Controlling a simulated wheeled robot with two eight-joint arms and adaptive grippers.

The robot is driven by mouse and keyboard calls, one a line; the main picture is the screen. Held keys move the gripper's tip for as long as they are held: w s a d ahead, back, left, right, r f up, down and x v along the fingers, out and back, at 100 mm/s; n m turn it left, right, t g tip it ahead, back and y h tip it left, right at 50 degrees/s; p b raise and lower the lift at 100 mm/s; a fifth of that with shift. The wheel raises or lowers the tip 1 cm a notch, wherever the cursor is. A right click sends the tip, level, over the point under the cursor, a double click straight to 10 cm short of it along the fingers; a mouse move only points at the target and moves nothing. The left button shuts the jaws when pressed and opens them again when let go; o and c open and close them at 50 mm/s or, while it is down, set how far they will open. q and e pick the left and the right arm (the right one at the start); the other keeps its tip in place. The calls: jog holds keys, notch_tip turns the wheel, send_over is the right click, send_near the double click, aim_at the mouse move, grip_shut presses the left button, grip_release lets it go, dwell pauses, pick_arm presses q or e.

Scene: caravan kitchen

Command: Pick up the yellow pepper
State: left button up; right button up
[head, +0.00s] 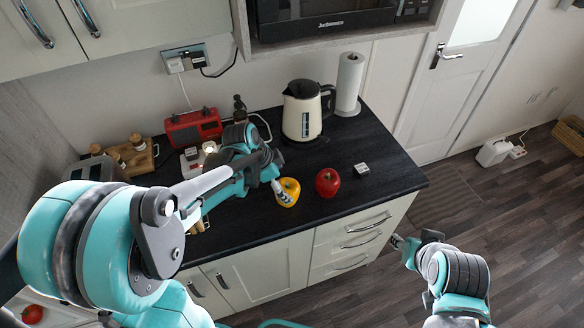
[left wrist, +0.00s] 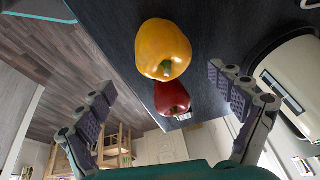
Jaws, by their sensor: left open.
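The yellow pepper (head: 290,193) stands on the dark worktop, left of a red pepper (head: 327,182). My left gripper (head: 277,187) is at the left side of the yellow pepper and partly overlaps it in the head view. In the left wrist view, the yellow pepper (left wrist: 160,45) lies ahead, with the fingers of my left gripper (left wrist: 160,85) spread wide and empty. The red pepper (left wrist: 172,98) is just beyond it. My right gripper (head: 398,241) is small, low in front of the drawers, and its jaws are unclear.
A cream kettle (head: 300,112) and a paper towel roll (head: 349,84) stand behind the peppers. A small white box (head: 361,169) lies right of the red pepper. A red radio (head: 193,128) stands at the back left.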

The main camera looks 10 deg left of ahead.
aim_at(289, 187)
pick_arm(q)
jog(key=shift+w+f, duration=0.1)
jog(key=shift+w, duration=0.35)
jog(key=shift+f+m, duration=0.3)
jog(key=shift+f, duration=0.05)
jog(key=b+x, duration=0.2)
jog(key=x, duration=0.4)
jog(key=shift+w+d+f, duration=0.1)
jog(key=shift+d+f, duration=0.05)
jog(key=shift+f, duration=0.2)
jog(key=c, duration=1.3)
